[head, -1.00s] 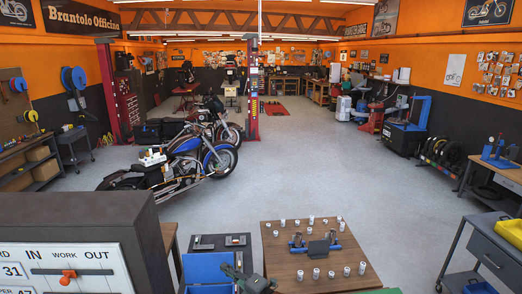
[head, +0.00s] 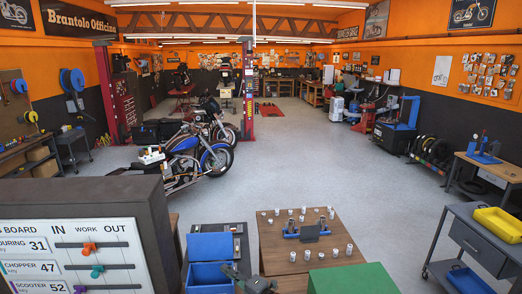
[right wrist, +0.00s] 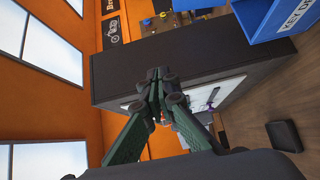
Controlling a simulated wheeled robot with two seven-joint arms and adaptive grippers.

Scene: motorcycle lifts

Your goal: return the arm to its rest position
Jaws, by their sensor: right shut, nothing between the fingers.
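My right gripper (head: 257,285) is at the bottom middle of the head view, low in front of the wooden table and near the blue box. In the right wrist view its two dark green fingers (right wrist: 158,82) meet at the tips, shut and empty. Behind them is the dark top of the board cabinet (right wrist: 205,60). Most of the right arm is out of the head view. My left gripper is in neither current view.
A white key board (head: 72,256) with coloured sliders is at lower left. An open-lidded blue box (head: 210,273) stands by the wooden table (head: 275,262), which bears several small cylinders. A green surface (head: 352,279) is at the bottom. Open floor (head: 310,150) lies beyond, past motorcycles (head: 180,165).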

